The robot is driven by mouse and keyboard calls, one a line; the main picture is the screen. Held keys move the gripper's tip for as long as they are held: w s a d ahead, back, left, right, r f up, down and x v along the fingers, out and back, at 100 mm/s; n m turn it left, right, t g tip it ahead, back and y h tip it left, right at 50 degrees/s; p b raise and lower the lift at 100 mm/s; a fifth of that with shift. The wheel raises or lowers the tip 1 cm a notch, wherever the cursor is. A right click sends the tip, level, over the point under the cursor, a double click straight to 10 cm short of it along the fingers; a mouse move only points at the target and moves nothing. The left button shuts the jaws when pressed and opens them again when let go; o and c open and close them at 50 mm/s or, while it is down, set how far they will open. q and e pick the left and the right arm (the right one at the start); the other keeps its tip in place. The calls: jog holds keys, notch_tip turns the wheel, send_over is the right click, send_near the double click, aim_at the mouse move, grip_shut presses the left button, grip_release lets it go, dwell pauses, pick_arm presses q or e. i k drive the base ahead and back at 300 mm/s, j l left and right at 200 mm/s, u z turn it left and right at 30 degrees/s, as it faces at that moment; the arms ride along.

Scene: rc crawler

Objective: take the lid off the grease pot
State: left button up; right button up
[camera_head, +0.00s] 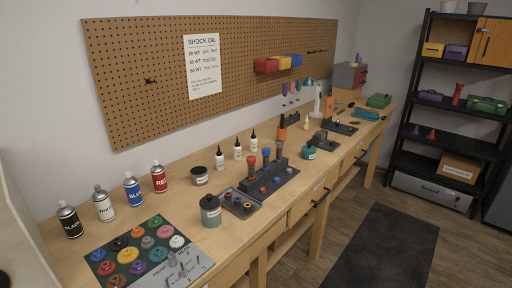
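Neither of my grippers shows in the head view. Three labelled pots stand on the workbench (250,222), and their labels are too small to read, so I cannot tell for sure which is the grease pot. A grey-green pot (211,214) with a dark lid stands upright near the front edge, left of a small parts tray. A low dark pot (200,178) with a black top stands farther back, right of the spray cans. A small teal pot (309,153) with a dark top stands farther along the bench. All three look closed.
Spray cans (132,190) stand at the back left, behind a mat of coloured gears (133,247). White dropper bottles (238,150) stand behind a dark rack (268,183) of upright tools. A parts tray (239,207) adjoins the grey-green pot. Bare wood lies left of that pot.

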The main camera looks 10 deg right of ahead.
aim_at(309, 148)
jog(key=i+l+u, duration=0.15)
jog(key=l+u, duration=0.25)
jog(key=i+l+u, duration=0.1)
jog(key=l+u, duration=0.25)
jog(key=l, duration=0.15)
jog(key=l+u, duration=0.8)
jog(key=l, duration=0.2)
